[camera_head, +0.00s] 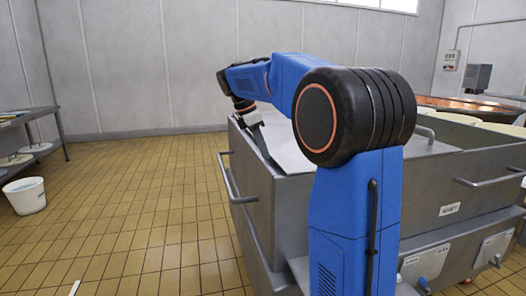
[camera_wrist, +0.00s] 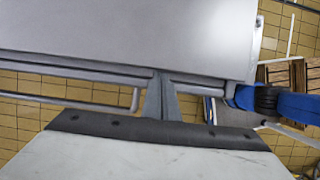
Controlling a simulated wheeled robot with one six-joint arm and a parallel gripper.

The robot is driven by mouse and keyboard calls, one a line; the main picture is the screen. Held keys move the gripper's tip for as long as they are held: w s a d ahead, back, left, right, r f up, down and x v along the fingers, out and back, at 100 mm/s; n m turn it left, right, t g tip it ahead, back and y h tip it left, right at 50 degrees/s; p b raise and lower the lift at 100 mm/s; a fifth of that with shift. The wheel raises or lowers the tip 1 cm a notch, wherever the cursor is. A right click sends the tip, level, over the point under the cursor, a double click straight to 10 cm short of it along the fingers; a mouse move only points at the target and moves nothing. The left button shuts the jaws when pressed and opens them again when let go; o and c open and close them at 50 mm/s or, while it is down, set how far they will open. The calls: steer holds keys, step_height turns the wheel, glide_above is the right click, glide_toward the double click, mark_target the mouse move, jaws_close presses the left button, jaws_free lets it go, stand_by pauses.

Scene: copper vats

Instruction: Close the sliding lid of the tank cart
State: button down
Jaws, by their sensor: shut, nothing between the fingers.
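The tank cart (camera_head: 290,205) is a grey metal box on the right in the head view, with a bar handle on its left side. A pale flat panel inside its rim looks like the sliding lid (camera_head: 285,148); my arm hides much of it. In the wrist view the lid (camera_wrist: 130,30) appears as a smooth grey sheet across the top. My gripper (camera_head: 256,124) is at the cart's far left rim. In the wrist view its fingers (camera_wrist: 163,78) are shut and empty, with tips at the sheet's lower edge. I cannot tell whether they touch it.
A white bucket (camera_head: 25,195) stands on the tiled floor at left beside a metal table (camera_head: 50,125). The floor (camera_head: 130,200) left of the cart is clear. Copper vats (camera_head: 465,103) and a wall-mounted box (camera_head: 452,58) are behind at right.

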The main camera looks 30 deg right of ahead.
steer(key=s+d, duration=0.5)
steer(key=d, duration=1.4)
steer(key=s+d, duration=0.6)
steer(key=d, duration=1.4)
steer(key=s+d, duration=0.6)
steer(key=d, duration=1.3)
steer(key=shift+d, duration=0.4)
steer(key=shift+s+d, duration=0.2)
steer(key=shift+d, duration=0.55)
steer(key=shift+r, duration=0.1)
